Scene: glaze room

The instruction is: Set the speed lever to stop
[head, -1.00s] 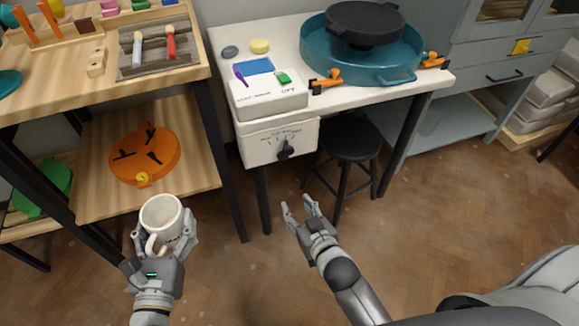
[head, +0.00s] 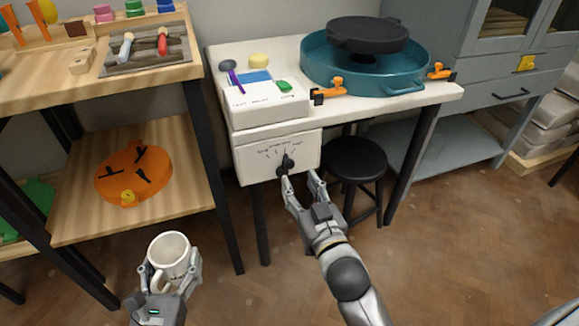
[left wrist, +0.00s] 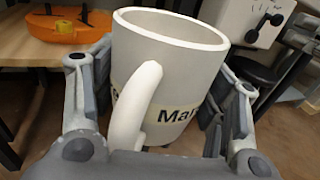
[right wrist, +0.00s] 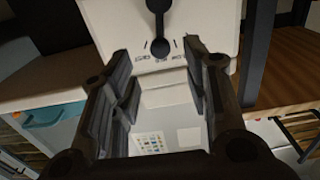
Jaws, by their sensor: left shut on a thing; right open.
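The speed lever (head: 286,164) is a black lever with a round knob on the front of the white control box (head: 250,163), under the wheel table. Printed marks fan out above it. In the right wrist view the lever (right wrist: 159,30) stands upright in the picture, just beyond my fingertips. My right gripper (head: 302,183) is open and empty, close below the lever; I cannot tell whether it touches. My left gripper (head: 172,276) is shut on a white mug (head: 168,250), held at the lower left. The mug (left wrist: 165,75) has dark lettering on a pale band.
The white table (head: 222,95) carries a teal basin (head: 315,65) with a dark wheel head, orange clamps and small tools. A black stool (head: 356,160) stands right of the box. A wooden shelf unit (head: 75,215) is on the left. The floor in front is clear.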

